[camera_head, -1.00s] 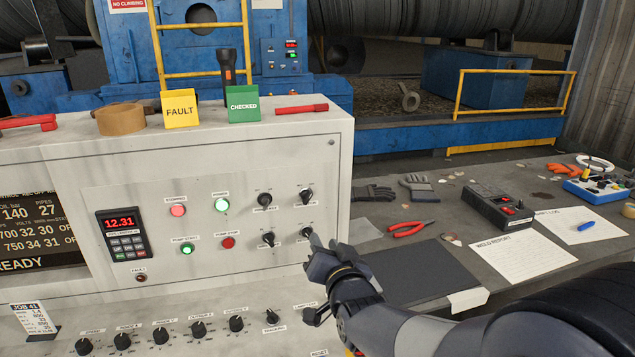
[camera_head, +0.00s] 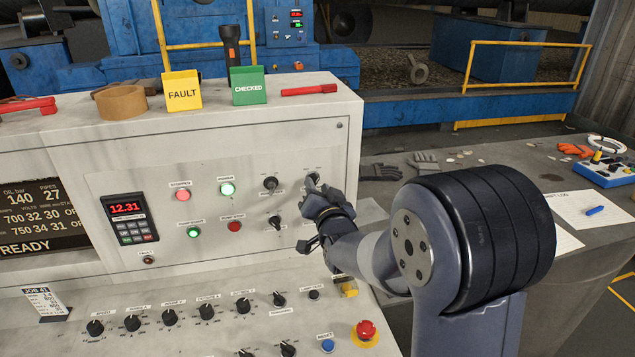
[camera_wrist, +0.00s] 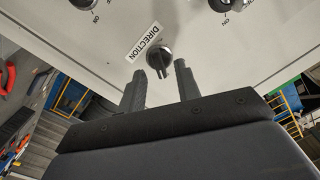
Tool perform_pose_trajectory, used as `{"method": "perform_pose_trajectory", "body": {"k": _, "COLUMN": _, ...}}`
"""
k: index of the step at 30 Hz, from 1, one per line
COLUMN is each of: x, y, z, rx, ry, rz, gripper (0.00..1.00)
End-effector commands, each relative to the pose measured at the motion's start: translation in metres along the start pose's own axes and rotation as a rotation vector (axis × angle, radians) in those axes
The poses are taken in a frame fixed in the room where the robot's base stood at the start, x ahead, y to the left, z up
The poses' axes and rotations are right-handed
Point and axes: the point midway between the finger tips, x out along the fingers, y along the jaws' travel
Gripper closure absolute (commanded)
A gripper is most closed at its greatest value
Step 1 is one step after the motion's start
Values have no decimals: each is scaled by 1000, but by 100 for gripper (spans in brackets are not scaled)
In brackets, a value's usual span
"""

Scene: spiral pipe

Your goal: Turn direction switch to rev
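The direction switch (camera_wrist: 158,56) is a black rotary knob beside a DIRECTION label (camera_wrist: 143,42) in the wrist view. In the head view it appears to be the upper right knob (camera_head: 313,178) of the upright panel, partly covered by my gripper (camera_head: 315,190). In the wrist view my gripper (camera_wrist: 160,72) is open, with one finger on each side just below the knob. The fingers are close to the knob; I cannot tell if they touch it. The REV mark is not readable, and the knob's setting is unclear.
Other black knobs (camera_head: 270,184) sit close by on the panel, with lit buttons (camera_head: 228,189) to their left. Below my arm are a red emergency stop (camera_head: 367,330) and a row of knobs (camera_head: 169,317). A grey table (camera_head: 480,180) with gloves and papers is on the right.

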Motion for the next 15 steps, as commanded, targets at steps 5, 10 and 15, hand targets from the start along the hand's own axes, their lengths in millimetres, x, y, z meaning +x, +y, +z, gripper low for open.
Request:
{"method": "perform_pose_trajectory", "body": {"k": 5, "x": 11, "y": 0, "z": 0, "rx": 0, "ry": 0, "rz": 0, "gripper": 68}}
{"method": "perform_pose_trajectory", "body": {"k": 10, "x": 13, "y": 0, "z": 0, "rx": 0, "ry": 0, "rz": 0, "gripper": 68}}
{"method": "perform_pose_trajectory", "body": {"k": 15, "x": 13, "y": 0, "z": 0, "rx": 0, "ry": 0, "rz": 0, "gripper": 70}}
